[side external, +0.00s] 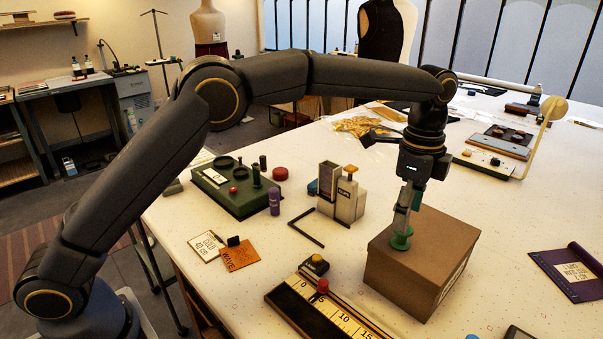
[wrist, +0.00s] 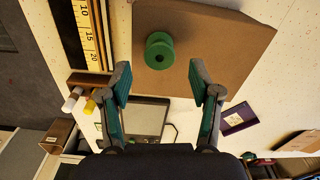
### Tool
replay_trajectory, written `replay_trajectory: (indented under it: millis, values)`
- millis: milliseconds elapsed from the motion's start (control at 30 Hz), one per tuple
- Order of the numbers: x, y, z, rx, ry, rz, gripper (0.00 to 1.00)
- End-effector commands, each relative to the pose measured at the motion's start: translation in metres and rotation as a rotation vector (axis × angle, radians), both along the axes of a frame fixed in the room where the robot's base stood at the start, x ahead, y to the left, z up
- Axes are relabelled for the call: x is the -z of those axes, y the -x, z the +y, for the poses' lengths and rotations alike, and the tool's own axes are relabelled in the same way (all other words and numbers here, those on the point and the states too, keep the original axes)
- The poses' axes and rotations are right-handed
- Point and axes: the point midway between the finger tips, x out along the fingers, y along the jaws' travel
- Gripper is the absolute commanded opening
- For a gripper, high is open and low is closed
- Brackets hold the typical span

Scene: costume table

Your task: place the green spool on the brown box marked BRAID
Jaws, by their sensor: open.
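The green spool (side external: 400,239) stands on the top of the brown box (side external: 407,277), near its left edge in the side view. In the wrist view the spool (wrist: 159,41) is upright on the brown box top (wrist: 217,40), with its round end and centre hole facing the camera. My gripper (side external: 408,214) is above the box, pointing down close over the spool. In the wrist view my gripper (wrist: 160,78) is open, its fingers wide apart and clear of the spool. A pale label shows edge-on on the box's right side; its word is not readable.
A ruler tray (side external: 328,312) lies in front of the box. A grey and white holder (side external: 342,193) and a green tray (side external: 231,186) with small items stand to the left. A purple card (side external: 568,272) lies at right. The table between box and card is clear.

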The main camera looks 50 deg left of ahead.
Motion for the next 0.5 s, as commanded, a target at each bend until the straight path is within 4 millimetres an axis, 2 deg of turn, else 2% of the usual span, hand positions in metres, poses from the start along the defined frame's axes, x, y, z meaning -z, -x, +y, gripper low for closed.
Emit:
replay_trajectory:
  millis: [100, 200, 400, 500]
  values:
    - [-0.029, -0.001, 0.0, 0.0, 0.002, -0.004, 0.63]
    - [-0.046, -0.001, 0.0, 0.0, 0.001, -0.002, 0.63]
    - [-0.067, 0.0, 0.002, -0.004, 0.001, -0.002, 0.63]
    - [-0.081, 0.004, 0.013, -0.051, 0.007, -0.018, 0.63]
